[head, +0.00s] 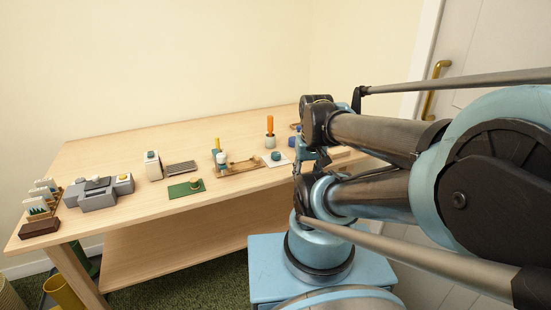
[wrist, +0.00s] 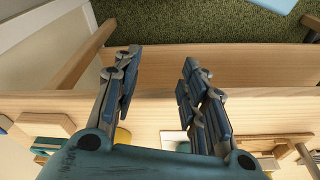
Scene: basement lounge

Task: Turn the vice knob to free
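A grey blocky fixture (head: 98,198), which looks like the vice, stands near the left end of the wooden workbench (head: 140,208). A small rounded piece sits on top of it; I cannot tell which part is the knob or how it is set. My gripper (wrist: 161,62) is open and empty in the wrist view, its two dark blue fingers apart above the bench's front part. In the head view it is partly hidden by my arm near the bench's right side, far from the grey fixture.
Left to right stand a brown block (head: 39,228), a white box (head: 153,166), a green mat (head: 186,189), a wooden board (head: 240,167) and an orange-handled tool (head: 270,125). A lower shelf (head: 190,240) runs underneath. A white door (head: 490,50) is at the right.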

